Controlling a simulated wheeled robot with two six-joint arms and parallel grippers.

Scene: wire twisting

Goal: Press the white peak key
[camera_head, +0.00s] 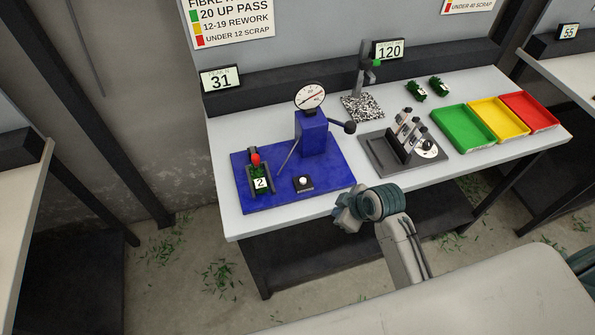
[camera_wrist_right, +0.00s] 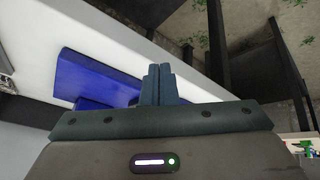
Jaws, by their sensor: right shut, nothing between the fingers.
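The white peak key (camera_head: 303,181) is a small round white button on a black block, near the front edge of the blue base plate (camera_head: 331,188). My right gripper (camera_head: 342,215) is in front of the table's front edge, to the right of the key and nearer to me, apart from it. In the right wrist view its fingers (camera_wrist_right: 158,84) are together with nothing between them. The blue plate (camera_wrist_right: 95,75) shows beyond them at the left, and the key cannot be made out there. My left gripper is not in view.
On the blue plate stand a dial gauge (camera_head: 309,97) on a blue post with a lever (camera_head: 349,127), and a clamp with a red knob (camera_head: 255,160) and a "2" tag. A grey fixture (camera_head: 374,151) and green, yellow and red trays (camera_head: 461,140) stand to the right. A display (camera_head: 220,80) reads 31.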

